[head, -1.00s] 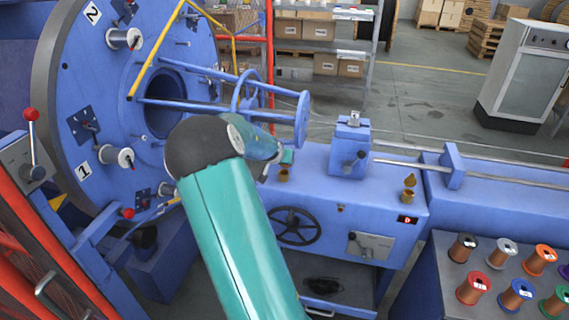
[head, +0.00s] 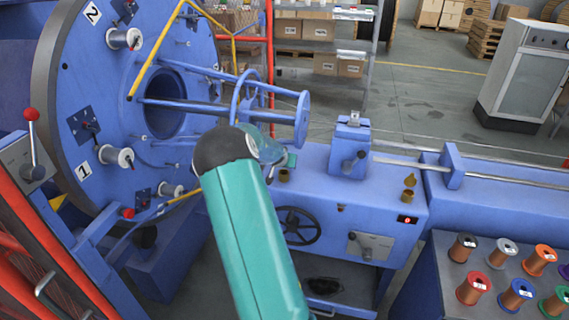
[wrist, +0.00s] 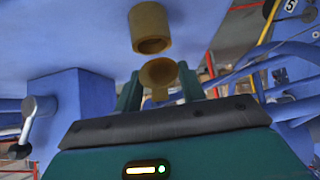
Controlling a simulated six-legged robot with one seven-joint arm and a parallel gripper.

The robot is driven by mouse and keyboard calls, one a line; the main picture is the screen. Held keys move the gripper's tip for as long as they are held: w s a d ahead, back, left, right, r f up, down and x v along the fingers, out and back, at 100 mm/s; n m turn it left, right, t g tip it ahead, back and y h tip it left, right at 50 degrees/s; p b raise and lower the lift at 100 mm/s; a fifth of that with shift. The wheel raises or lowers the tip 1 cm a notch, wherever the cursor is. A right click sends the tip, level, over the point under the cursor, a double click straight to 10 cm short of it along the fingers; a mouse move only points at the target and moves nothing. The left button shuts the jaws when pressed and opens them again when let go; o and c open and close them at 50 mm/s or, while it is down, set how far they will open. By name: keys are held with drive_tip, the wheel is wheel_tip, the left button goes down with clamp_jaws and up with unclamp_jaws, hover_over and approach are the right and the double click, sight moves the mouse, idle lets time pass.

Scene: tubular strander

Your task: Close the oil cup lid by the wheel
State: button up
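The brass oil cup by the wheel (head: 284,175) stands on the blue machine bed, above the black handwheel (head: 299,226). In the wrist view, the cup (wrist: 149,27) shows from close up with its mouth uncovered. Its round brass lid (wrist: 158,72) stands open, apart from the mouth, and shows between my fingertips. My gripper (wrist: 160,88) has its two teal fingers spread, one on each side of the lid; whether they touch it I cannot tell. In the head view, my gripper (head: 291,160) is just above and behind the cup, mostly hidden by my wrist.
A second brass oil cup (head: 409,190) with a raised lid stands further right on the bed. A blue clamp block (head: 349,148) with a lever is between them. The big blue disc (head: 130,90) and tubular frame (head: 301,118) rise at left. Wire spools (head: 475,288) sit lower right.

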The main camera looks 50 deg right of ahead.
sight(283, 174)
drive_tip(key=shift+a+h, duration=0.15)
drive_tip(key=shift+h, duration=0.15)
drive_tip(key=shift+c, duration=0.4)
drive_tip(key=h, duration=0.1)
drive_tip(key=t+h, duration=0.1)
drive_tip(key=a+f+h, duration=0.1)
drive_tip(key=h, duration=0.1)
drive_tip(key=shift+s+t, duration=0.3)
drive_tip(key=shift+t, duration=0.1)
drive_tip(key=h, duration=0.1)
drive_tip(key=f+t+h, duration=0.1)
drive_tip(key=h, duration=0.1)
drive_tip(key=t+h, duration=0.1)
drive_tip(key=h, duration=0.1)
drive_tip(key=shift+s+a+f, duration=0.2)
drive_tip(key=shift+a+f, duration=0.1)
drive_tip(key=shift+a, duration=0.1)
drive_tip(key=o, duration=1)
drive_tip(key=v, duration=1.3)
drive_tip(key=shift+s+a+f, duration=0.15)
drive_tip(key=shift+a+f, duration=0.15)
drive_tip(key=shift+f, duration=0.1)
